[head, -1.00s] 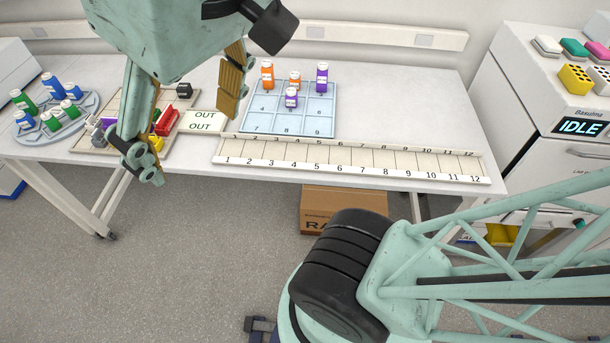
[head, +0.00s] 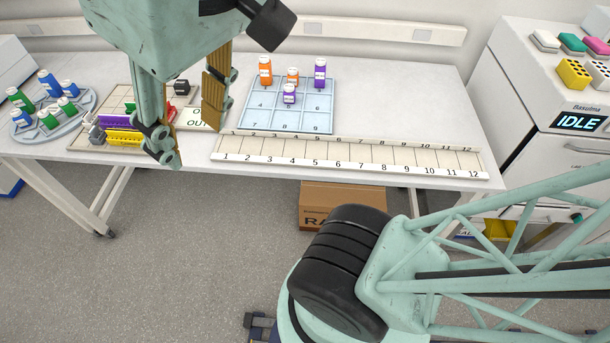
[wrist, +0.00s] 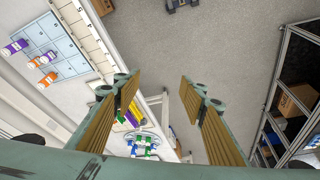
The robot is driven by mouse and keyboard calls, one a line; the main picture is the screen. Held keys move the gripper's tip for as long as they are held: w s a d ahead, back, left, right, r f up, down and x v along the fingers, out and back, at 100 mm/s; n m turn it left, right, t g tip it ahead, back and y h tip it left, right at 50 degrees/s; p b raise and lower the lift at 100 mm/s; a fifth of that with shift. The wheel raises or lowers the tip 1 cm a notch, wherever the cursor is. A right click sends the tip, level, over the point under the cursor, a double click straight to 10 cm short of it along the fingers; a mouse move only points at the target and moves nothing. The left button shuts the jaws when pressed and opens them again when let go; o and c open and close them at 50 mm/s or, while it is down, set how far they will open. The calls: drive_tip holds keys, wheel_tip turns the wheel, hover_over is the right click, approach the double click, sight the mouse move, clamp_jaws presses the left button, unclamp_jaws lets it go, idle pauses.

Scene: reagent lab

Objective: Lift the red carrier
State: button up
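The red carrier (head: 172,113) sits on the beige carrier tray (head: 84,144) at the left of the table in the head view. One finger of my gripper hides most of it. My gripper (head: 190,142) hangs in front of and above the tray's right side, its two fingers apart with nothing between them. In the wrist view my gripper (wrist: 158,90) is also open and empty. There the carriers show small beside the left finger, and I cannot pick out the red one.
A yellow carrier (head: 124,137), purple carrier (head: 117,121) and grey carrier (head: 97,135) share the tray. A round rack (head: 28,134) with several bottles stands left. A numbered strip (head: 345,156) and blue grid (head: 262,118) with bottles lie right.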

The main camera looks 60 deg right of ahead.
drive_tip(key=shift+s+f, duration=0.2)
drive_tip(key=shift+f, duration=0.1)
drive_tip(key=shift+c, duration=0.8)
drive_tip(key=shift+f, duration=0.1)
drive_tip(key=w+d+f+n+h, duration=0.1)
drive_tip(key=w+d+n, duration=0.25)
drive_tip(key=w, duration=0.65)
drive_tip(key=w+d+f+n+g+h, duration=0.1)
drive_tip(key=w+d+f+n, duration=0.2)
drive_tip(key=w, duration=0.7)
drive_tip(key=w+d+n+h, duration=0.1)
drive_tip(key=w+d+n, duration=0.35)
drive_tip(key=w, duration=0.65)
drive_tip(key=w+d+f+n, duration=0.2)
drive_tip(key=w+f+n, duration=0.2)
drive_tip(key=w+f, duration=0.3)
drive_tip(key=w+d+f+n, duration=0.3)
drive_tip(key=w+f+n, duration=0.1)
drive_tip(key=w+f, duration=0.4)
drive_tip(key=w+d+f+n+g+h, duration=0.1)
drive_tip(key=w+d+f+n, duration=0.2)
drive_tip(key=w+f, duration=0.5)
drive_tip(key=shift+n, duration=0.5)
drive_tip(key=shift+w+f, duration=0.1)
